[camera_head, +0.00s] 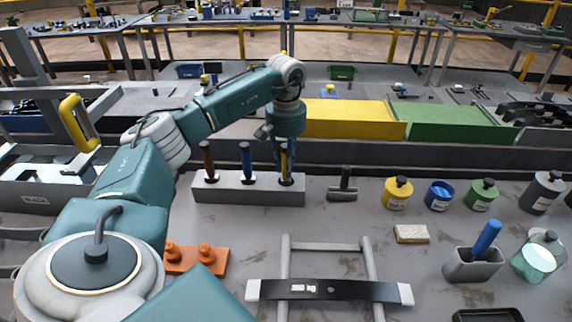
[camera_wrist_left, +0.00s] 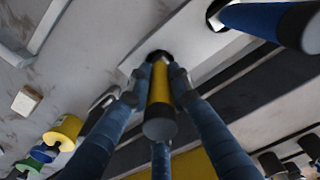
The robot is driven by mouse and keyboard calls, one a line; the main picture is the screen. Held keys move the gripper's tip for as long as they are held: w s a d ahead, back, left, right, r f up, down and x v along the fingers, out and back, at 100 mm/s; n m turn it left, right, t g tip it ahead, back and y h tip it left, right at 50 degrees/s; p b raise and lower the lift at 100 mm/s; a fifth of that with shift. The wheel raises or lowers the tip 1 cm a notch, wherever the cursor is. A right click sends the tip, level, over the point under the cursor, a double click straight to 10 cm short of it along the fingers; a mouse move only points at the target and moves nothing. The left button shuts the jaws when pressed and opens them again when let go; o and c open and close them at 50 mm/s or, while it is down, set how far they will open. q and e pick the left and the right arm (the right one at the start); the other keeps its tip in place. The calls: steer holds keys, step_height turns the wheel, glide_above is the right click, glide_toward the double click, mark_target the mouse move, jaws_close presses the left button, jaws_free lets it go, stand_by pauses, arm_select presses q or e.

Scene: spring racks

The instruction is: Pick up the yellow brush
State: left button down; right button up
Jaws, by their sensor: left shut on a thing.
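The yellow brush (camera_head: 284,160) stands upright in the right hole of a grey holder block (camera_head: 250,194). In the left wrist view its yellow handle (camera_wrist_left: 160,90) runs from the hole towards the camera. My left gripper (camera_head: 286,150) is above the right end of the block. Its fingers (camera_wrist_left: 156,84) are closed around the handle, which is still in the hole. The lower end of the brush is hidden in the block. My right gripper is not in view.
A brown-handled brush (camera_head: 207,158) and a blue-handled brush (camera_head: 245,160) stand in the same block. To the right are a dark-handled tool (camera_head: 345,182) and a yellow jar (camera_head: 397,196). Orange pegs (camera_head: 195,258) and a leaf spring (camera_head: 325,290) lie nearer.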

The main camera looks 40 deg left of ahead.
arm_select(q)
steer(key=shift+r, duration=0.1)
steer(key=shift+w+r, duration=0.1)
steer(key=shift+r, duration=0.5)
step_height(320, 180, up, 10)
steer(key=shift+f+b, duration=0.25)
steer(key=shift+b, duration=0.55)
step_height(320, 180, up, 9)
steer(key=p, duration=0.3)
